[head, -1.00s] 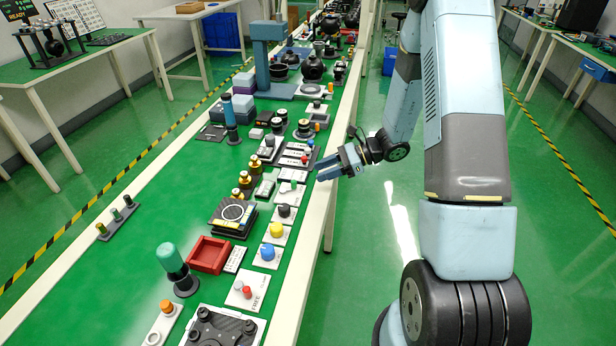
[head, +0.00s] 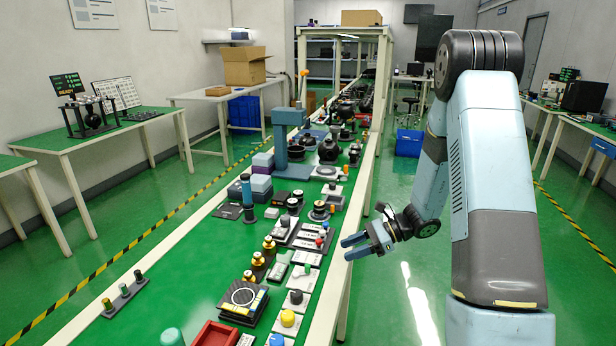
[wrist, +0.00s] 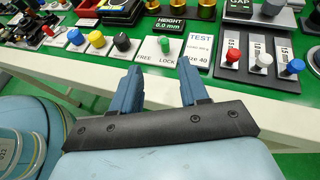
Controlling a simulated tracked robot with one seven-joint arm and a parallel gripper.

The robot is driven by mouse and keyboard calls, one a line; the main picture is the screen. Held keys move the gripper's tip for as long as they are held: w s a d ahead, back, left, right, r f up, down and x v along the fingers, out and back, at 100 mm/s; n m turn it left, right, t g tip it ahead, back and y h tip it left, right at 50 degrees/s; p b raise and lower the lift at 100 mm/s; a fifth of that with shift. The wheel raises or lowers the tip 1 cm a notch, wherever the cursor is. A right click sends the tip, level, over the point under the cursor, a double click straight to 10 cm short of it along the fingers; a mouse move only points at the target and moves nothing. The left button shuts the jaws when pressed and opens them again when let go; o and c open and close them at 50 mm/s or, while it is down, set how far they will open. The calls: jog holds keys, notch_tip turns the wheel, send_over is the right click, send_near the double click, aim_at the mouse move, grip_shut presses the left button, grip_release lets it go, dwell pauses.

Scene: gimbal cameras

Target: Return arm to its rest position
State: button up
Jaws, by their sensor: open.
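My gripper (head: 356,247) is blue-grey with two fingers, and it is open and empty. In the head view it hangs in the air beside the right edge of the long green-topped bench. In the wrist view the two fingers (wrist: 156,88) stand apart and point toward the bench's pale front edge. A panel with a green knob labelled FREE and LOCK (wrist: 157,53) and a TEST card (wrist: 199,47) lie beyond the fingertips. My arm is folded with its elbow high at the right of the head view.
The bench (head: 190,290) is crowded with knobs, brass weights and a blue column press (head: 281,140). A red tray (head: 215,334) is near the front. Side tables (head: 95,145) stand at left, with a blue crate (head: 409,142) on the floor. The green aisle right of the bench is open.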

jog(key=s+d+r+n+t+h, duration=0.3)
jog(key=s+r+n+h, duration=0.3)
jog(key=s+r, duration=0.6)
jog(key=s+d+r+n+t+h, duration=0.2)
jog(key=s+r+n+h, duration=0.5)
jog(key=s+r+n, duration=0.4)
notch_tip(320, 180, up, 6)
jog(key=shift+s+d+r+t, duration=0.1)
jog(key=shift+s+d+t, duration=0.3)
jog(key=shift+s+d, duration=0.6)
jog(key=shift+s+a, duration=0.2)
